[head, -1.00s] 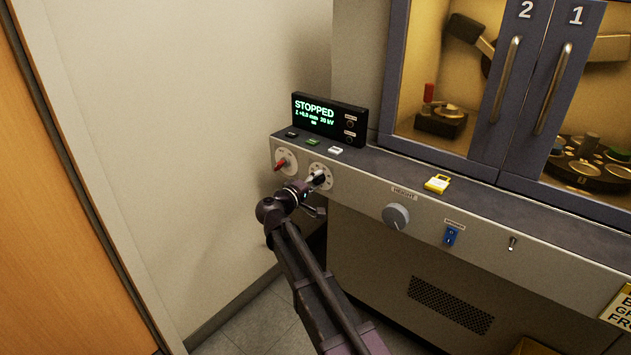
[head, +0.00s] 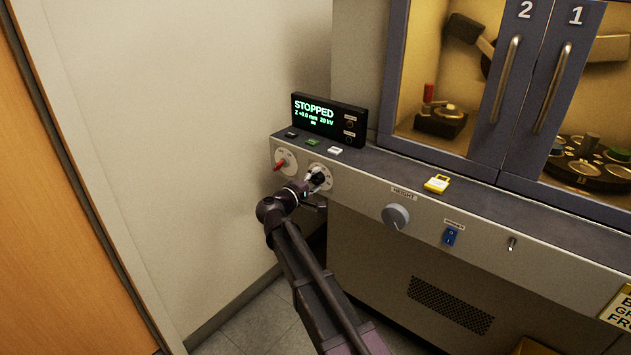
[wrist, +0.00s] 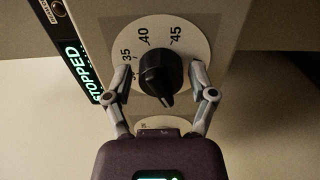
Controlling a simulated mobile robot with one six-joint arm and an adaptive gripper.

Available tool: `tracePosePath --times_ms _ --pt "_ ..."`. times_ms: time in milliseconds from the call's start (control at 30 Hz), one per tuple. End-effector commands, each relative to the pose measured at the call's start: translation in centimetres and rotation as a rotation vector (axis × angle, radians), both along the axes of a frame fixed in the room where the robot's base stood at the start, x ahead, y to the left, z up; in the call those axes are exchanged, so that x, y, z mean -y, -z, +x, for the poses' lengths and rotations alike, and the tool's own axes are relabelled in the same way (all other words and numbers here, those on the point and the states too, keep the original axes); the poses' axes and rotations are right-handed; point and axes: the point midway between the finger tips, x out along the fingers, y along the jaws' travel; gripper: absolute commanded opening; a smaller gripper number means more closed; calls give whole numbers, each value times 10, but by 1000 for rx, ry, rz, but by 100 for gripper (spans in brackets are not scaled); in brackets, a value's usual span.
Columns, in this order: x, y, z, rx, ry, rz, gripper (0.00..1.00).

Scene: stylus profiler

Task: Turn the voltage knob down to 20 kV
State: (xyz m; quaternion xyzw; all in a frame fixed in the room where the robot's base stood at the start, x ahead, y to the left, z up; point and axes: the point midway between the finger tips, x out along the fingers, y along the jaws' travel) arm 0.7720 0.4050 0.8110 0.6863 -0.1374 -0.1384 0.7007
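The voltage knob (head: 319,178) is black and sits on a white dial on the front panel. In the wrist view the knob (wrist: 160,74) shows large, with 35, 40 and 45 readable on the dial (wrist: 190,27) and its narrow pointed end toward the bottom of the picture. My gripper (wrist: 166,72) is open, with one finger on each side of the knob; the right finger stands clear of it. In the head view my gripper (head: 312,188) is right in front of the dial. The display (head: 330,117) reads STOPPED, +0.0 mm and what looks like 20 kV.
A red-handled switch (head: 281,164) is just left of the voltage dial. A yellow padlock-shaped piece (head: 437,184) is on the ledge. The wall is close on the left.

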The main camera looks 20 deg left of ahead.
Motion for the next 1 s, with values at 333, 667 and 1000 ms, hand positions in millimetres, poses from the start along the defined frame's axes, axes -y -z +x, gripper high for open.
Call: tracePosePath --times_ms 333,667,1000 --pt "0 1 -1 -1 0 3 90" --pt "-5 1 -13 -2 -2 3 90" --pt "-22 1 -57 -1 -2 3 90"
